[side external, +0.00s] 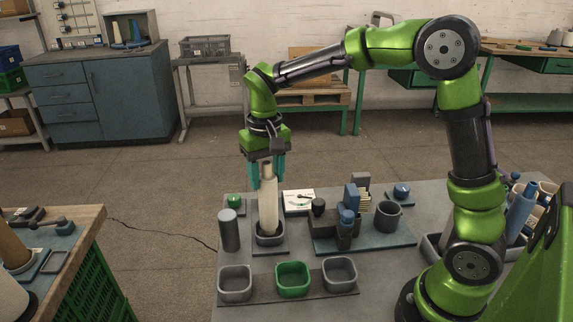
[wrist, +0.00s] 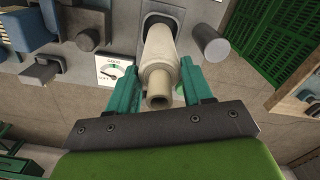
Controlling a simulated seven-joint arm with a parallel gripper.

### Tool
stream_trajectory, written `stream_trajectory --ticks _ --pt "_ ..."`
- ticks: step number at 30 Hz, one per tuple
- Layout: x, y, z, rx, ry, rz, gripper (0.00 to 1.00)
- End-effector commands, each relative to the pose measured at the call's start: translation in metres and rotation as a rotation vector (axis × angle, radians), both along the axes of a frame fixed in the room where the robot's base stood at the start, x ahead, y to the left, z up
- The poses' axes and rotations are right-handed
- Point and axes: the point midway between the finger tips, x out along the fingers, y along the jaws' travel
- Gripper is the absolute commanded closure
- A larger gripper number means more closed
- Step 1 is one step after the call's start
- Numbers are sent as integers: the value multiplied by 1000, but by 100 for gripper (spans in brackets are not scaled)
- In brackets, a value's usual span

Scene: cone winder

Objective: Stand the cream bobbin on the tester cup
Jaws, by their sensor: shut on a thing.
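The cream bobbin (side external: 268,206) is upright in the side view, a long tapered tube. It also shows in the wrist view (wrist: 160,60), its open narrow end toward the camera. My gripper (side external: 267,184) is shut on its upper part, with one teal finger on each side; the fingers also show in the wrist view (wrist: 160,74). The bobbin's lower end is inside the rim of the grey tester cup (side external: 270,240), beside the dial card (side external: 299,199). The cup's front wall hides the bobbin's base, so I cannot tell whether it touches the bottom.
A dark grey cylinder (side external: 229,230) stands close left of the cup. Two grey bins (side external: 235,283) (side external: 340,273) and a green bin (side external: 293,279) line the front. Blue and dark fixtures (side external: 347,225) and a dark cup (side external: 388,216) stand to the right.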

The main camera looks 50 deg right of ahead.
Motion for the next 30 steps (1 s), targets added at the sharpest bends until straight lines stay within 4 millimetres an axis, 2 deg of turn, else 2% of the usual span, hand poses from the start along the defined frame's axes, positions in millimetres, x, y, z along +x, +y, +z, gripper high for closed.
stream_trajectory --ticks 30 --pt "0 0 -13 1 -1 -1 77"
